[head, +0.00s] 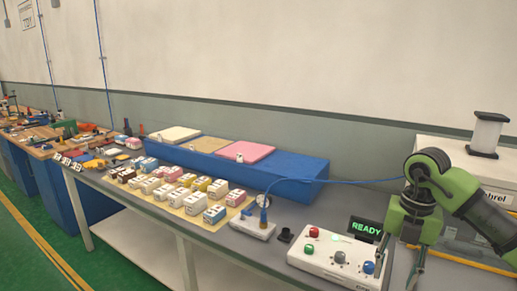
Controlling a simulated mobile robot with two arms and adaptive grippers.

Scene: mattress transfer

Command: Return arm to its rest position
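My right arm (462,190) comes in from the right edge, green with dark joints. My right gripper (398,268) points down at the right of the picture, beside the right end of a white control box (315,262). Its two fingers look spread apart, with nothing visible between them. The lower fingertips are close to the bottom edge of the picture, and I cannot tell whether they touch anything. My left arm and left gripper are not in view.
A white device (254,223) trails a blue cable.

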